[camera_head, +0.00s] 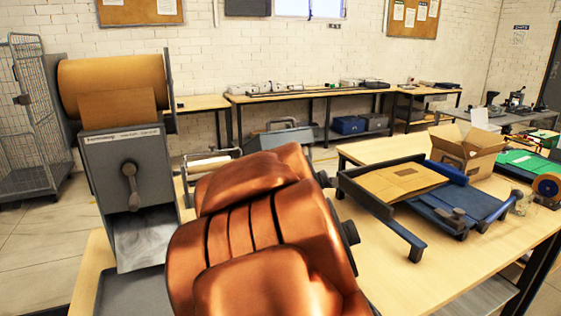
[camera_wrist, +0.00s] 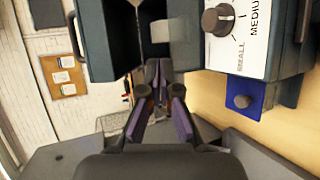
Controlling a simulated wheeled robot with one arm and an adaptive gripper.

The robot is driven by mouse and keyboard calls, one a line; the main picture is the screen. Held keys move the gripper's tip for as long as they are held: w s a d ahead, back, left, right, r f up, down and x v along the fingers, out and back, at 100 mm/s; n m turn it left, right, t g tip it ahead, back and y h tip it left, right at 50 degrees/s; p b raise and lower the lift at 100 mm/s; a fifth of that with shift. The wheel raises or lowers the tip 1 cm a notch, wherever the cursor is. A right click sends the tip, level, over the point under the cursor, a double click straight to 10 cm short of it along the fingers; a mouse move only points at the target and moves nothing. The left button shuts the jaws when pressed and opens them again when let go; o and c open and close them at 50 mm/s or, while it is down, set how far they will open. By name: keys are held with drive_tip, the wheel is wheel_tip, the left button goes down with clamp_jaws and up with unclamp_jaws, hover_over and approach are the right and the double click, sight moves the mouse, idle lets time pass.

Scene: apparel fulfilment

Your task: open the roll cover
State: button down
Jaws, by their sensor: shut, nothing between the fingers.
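In the wrist view, my gripper (camera_wrist: 158,72) is shut and empty, its fingers pointing up the picture. The fingertips are close to a dark, box-like housing (camera_wrist: 105,40) with a gap between its panels, which may be the roll cover. A light grey block (camera_wrist: 170,34) shows just above the fingertips. I cannot tell whether the fingertips touch the housing. Right of it is a pale control panel (camera_wrist: 265,35) with a dark knob and size lettering. In the head view, my copper-coloured arm fills the middle and hides my gripper and this housing.
In the head view, a grey machine (camera_head: 127,185) with a brown paper roll (camera_head: 112,80) stands left. The wooden table (camera_head: 450,255) on the right holds a blue tray (camera_head: 475,203), flat cardboard (camera_head: 400,180) and an open carton (camera_head: 468,150). A wire cage (camera_head: 30,130) is far left.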

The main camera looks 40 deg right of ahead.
sight(281, 143)
drive_tip(key=w+d+n+t+b, duration=0.1)
drive_tip(key=d+n+t+b, duration=0.1)
drive_tip(key=n, duration=0.3)
drive_tip(key=w+d+f+n+t+b, duration=0.1)
drive_tip(key=w+d+n+t+b, duration=0.1)
drive_tip(key=n+b, duration=0.3)
drive_tip(key=w+d+n+t+b, duration=0.1)
drive_tip(key=d+n+t+b, duration=0.3)
drive_tip(key=shift+w+d+f+n+h, duration=0.3)
drive_tip(key=shift+n, duration=0.1)
drive_tip(key=n+b, duration=0.1)
drive_tip(key=n, duration=0.1)
drive_tip(key=f+n+t+y+b, duration=0.2)
drive_tip(key=n, duration=0.1)
drive_tip(key=shift+w+a+n, duration=0.1)
drive_tip(key=shift+w+n, duration=0.2)
drive_tip(key=shift+w+a+f+n+t+y, duration=0.15)
drive_tip(key=shift+n+t+y, duration=0.25)
drive_tip(key=shift+n+y, duration=0.3)
drive_tip(key=shift+s+r+p+x, duration=0.15)
drive_tip(key=shift+r+x, duration=0.35)
drive_tip(key=shift+x, duration=1.6)
drive_tip(key=shift+s+r+p+x, duration=0.15)
drive_tip(key=shift+r+x, duration=0.3)
drive_tip(key=shift+x, duration=1.65)
drive_tip(key=shift+s+r+p+x, duration=0.1)
drive_tip(key=shift+r+x, duration=0.4)
drive_tip(key=shift+x, duration=1.65)
drive_tip(key=shift+a, duration=0.15)
drive_tip(key=shift+r, duration=0.15)
